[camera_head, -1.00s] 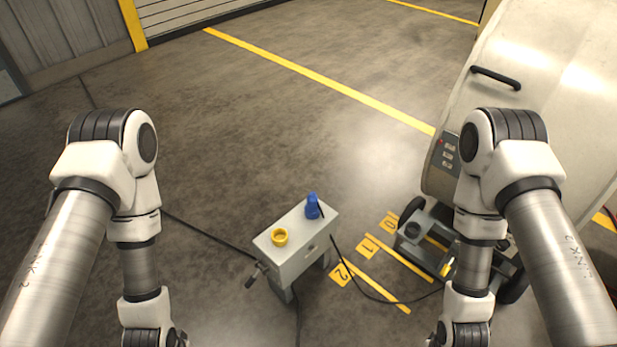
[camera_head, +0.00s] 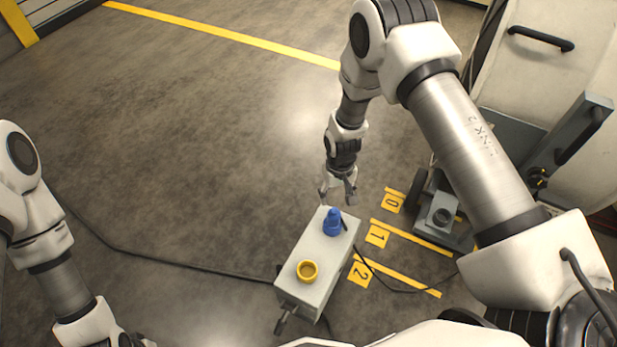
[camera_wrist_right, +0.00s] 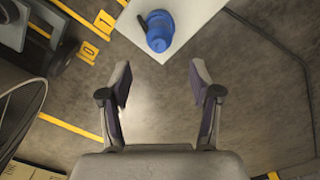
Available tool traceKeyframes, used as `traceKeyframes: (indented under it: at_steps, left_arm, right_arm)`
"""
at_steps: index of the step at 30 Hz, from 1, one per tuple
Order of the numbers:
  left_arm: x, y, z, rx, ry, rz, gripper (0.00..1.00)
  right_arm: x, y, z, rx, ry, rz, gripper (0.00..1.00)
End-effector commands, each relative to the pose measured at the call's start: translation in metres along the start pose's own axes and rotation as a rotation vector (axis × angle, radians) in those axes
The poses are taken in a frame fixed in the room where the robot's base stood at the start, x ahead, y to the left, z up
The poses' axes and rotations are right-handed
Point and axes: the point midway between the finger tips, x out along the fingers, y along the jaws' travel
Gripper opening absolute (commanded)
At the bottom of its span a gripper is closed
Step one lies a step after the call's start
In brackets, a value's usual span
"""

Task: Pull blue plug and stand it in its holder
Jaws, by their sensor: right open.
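The blue plug (camera_head: 332,222) sits upright on top of a small grey box-shaped stand (camera_head: 318,253), near its far end. A black cable runs from beside it. A yellow ring-shaped cup (camera_head: 307,271) is on the nearer end of the same top. I cannot tell which part is the plug's holder. My right gripper (camera_head: 337,198) is open and empty, just beyond the far end of the stand. In the right wrist view, the plug (camera_wrist_right: 160,30) lies ahead of the open fingers (camera_wrist_right: 160,74), apart from them. My left gripper is out of view.
A wheeled grey cart (camera_head: 440,218) and a large pale housing (camera_head: 560,60) stand to the right. Yellow floor markings 0, 1 and 2 (camera_head: 377,235) lie between the stand and the cart. Black cables (camera_head: 200,265) cross the floor.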

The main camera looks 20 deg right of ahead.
Motion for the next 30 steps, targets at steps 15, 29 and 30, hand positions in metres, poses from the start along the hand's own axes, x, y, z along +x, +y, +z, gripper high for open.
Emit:
traceKeyframes:
  at_steps: [15, 29, 30]
  left_arm:
    - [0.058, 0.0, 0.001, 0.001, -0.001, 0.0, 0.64]
    - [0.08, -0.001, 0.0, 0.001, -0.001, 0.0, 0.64]
    - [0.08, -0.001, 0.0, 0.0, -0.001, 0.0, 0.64]
  right_arm:
    - [0.058, -0.001, -0.009, -0.001, 0.021, -0.002, 0.63]
    - [0.099, -0.001, -0.01, -0.001, 0.021, -0.001, 0.63]
    - [0.098, -0.001, -0.01, -0.001, 0.021, -0.001, 0.63]
